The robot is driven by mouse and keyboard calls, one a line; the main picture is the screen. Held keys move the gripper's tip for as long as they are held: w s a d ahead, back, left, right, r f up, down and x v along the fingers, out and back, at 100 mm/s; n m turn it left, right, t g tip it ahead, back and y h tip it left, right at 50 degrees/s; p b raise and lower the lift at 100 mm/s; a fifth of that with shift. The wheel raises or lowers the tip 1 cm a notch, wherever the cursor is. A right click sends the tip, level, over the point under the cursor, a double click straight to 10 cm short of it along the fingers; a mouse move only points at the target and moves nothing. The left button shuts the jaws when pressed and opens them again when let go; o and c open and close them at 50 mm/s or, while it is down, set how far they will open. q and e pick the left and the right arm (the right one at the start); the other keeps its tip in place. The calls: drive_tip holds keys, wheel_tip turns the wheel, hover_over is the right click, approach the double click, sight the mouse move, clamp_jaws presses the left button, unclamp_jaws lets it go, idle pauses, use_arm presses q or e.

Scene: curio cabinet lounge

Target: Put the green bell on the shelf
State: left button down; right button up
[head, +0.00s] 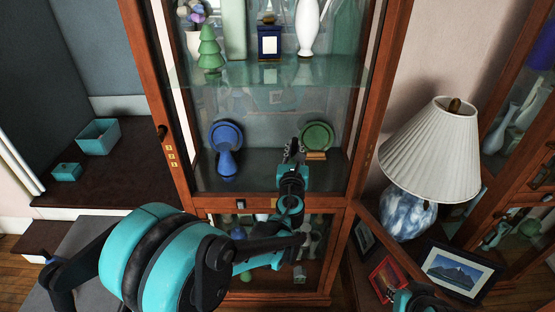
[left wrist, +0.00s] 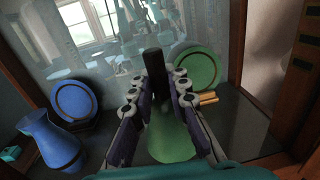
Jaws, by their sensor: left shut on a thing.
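The green bell (left wrist: 172,140) shows in the left wrist view, with a green body and a dark upright handle (left wrist: 154,66). My left gripper (left wrist: 157,88) is shut on the handle, one finger on each side. In the head view my left gripper (head: 294,150) is at the cabinet's middle compartment, in front of the green plate's left side. I cannot make out the bell there, behind my gripper and wrist. The compartment's dark shelf floor (head: 255,184) lies below. A glass shelf (head: 275,74) is above. My right gripper's fingers do not show; only part of my right arm does.
A blue plate (head: 226,134) and blue vase (head: 227,166) stand left of my gripper. A green plate (head: 317,136) on a wooden stand is to the right. The wooden cabinet's right post (head: 375,90) borders the compartment. A lamp (head: 430,150) and framed pictures (head: 458,270) stand farther right.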

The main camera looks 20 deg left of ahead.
use_arm(q)
drive_tip(key=w+a+f+b, duration=0.1)
drive_tip(key=a+f, duration=0.1)
drive_tip(key=f, duration=0.1)
drive_tip(key=w+a+f+b, duration=0.2)
drive_tip(key=f, duration=0.1)
drive_tip(key=w+a+f+b, duration=0.1)
drive_tip(key=a+f, duration=0.1)
drive_tip(key=f, duration=0.1)
drive_tip(key=shift+w+a, duration=0.15)
drive_tip(key=shift+w, duration=0.15)
drive_tip(key=shift+r, duration=0.1)
drive_tip(key=shift+s, duration=0.1)
drive_tip(key=c, duration=1.9)
unclamp_jaws()
drive_tip(key=o, duration=0.4)
